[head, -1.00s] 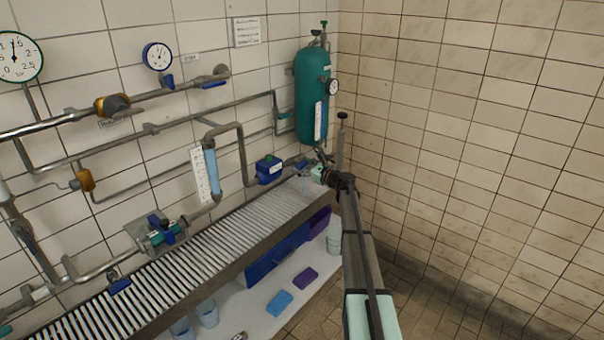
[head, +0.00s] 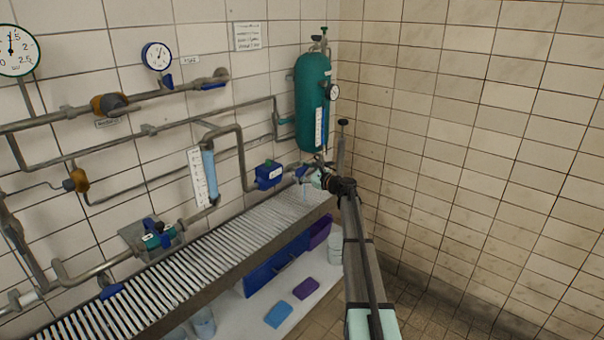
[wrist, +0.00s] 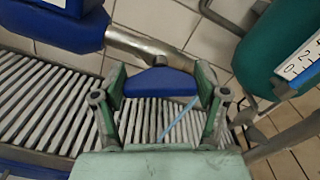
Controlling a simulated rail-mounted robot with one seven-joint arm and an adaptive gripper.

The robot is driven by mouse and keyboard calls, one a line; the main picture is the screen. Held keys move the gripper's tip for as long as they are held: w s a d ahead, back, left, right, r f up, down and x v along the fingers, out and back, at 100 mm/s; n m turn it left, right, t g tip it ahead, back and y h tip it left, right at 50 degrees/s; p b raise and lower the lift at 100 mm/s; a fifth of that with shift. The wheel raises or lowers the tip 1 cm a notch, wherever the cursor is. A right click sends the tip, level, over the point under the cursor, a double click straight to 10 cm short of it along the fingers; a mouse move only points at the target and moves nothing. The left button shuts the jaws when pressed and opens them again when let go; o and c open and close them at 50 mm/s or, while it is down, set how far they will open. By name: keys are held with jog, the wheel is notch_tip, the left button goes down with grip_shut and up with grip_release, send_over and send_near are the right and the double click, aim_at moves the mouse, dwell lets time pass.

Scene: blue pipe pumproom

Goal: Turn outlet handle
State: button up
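The blue outlet handle (wrist: 158,82) lies at the end of a metal pipe (wrist: 148,44) in the wrist view. In the head view a small blue part of it (head: 301,171) shows beside my gripper (head: 317,178). In the wrist view the two green fingers of my gripper (wrist: 162,98) stand wide apart, one on each side of the handle. I cannot tell whether they touch it. A thin pale blue streak (wrist: 178,118) shows below the handle, over the slatted grate.
A blue box (head: 269,175) sits on the pipe left of the handle. The green tank (head: 312,100) with a small gauge stands close above and behind my gripper. The slatted grate (head: 190,262) runs below the pipes. The tiled right wall is bare.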

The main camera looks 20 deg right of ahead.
jog(key=o, duration=0.4)
jog(key=shift+w, duration=0.1)
jog(key=shift+c, duration=0.2)
jog(key=v, duration=1.2)
dwell(1.9)
